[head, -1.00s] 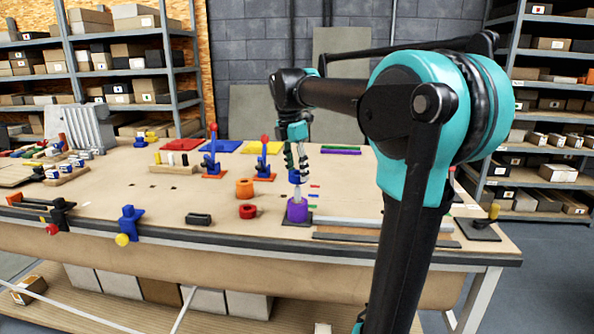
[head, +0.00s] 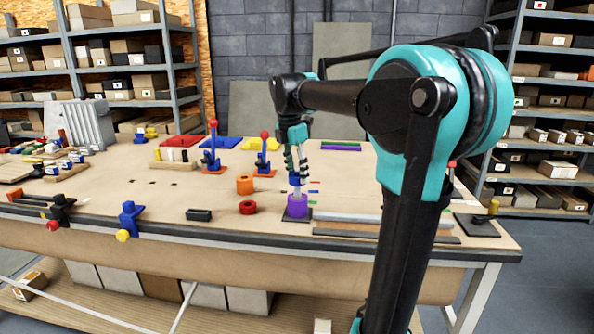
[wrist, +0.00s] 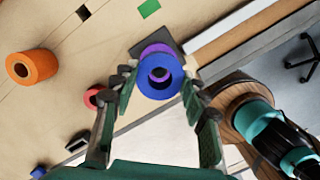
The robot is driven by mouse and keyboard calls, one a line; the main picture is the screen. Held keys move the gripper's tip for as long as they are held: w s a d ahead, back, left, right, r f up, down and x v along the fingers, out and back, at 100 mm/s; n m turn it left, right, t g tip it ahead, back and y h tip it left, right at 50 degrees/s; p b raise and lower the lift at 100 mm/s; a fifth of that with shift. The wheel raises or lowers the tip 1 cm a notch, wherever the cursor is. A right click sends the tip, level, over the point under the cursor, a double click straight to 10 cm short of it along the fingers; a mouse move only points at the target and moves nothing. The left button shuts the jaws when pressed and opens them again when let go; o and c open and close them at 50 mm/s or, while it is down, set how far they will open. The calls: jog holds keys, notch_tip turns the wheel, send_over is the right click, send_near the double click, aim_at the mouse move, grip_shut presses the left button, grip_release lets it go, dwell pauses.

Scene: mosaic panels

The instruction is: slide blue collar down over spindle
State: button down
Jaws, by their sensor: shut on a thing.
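My gripper (head: 296,172) points down over the spindle and is shut on the blue collar (head: 295,180). In the wrist view the blue collar (wrist: 171,88) sits between the two fingertips with its hole facing the camera. A purple collar (head: 297,207) rests low on the dark base plate (head: 291,218). It also shows partly behind the blue one in the wrist view (wrist: 153,48). A short pale piece of spindle (head: 297,191) shows between the two collars. Its top is hidden, so I cannot tell for sure how far it is inside the blue collar.
An orange collar (head: 244,185) and a red collar (head: 248,207) stand left of the spindle. A black block (head: 198,215) lies near the table's front edge. Toggle clamps with red knobs (head: 264,150) stand behind. Grey rails (head: 345,219) lie to the right.

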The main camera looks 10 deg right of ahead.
aim_at(297, 186)
jog(key=shift+f, duration=2.4)
jog(key=c, duration=0.7)
grip_release()
jog(key=shift+c, duration=0.2)
jog(key=r, duration=0.4)
jog(key=a+r, duration=0.1)
jog(key=r, duration=0.7)
jog(key=shift+s+a, duration=0.3)
jog(key=shift+s, duration=0.1)
jog(key=shift+s+f, duration=0.1)
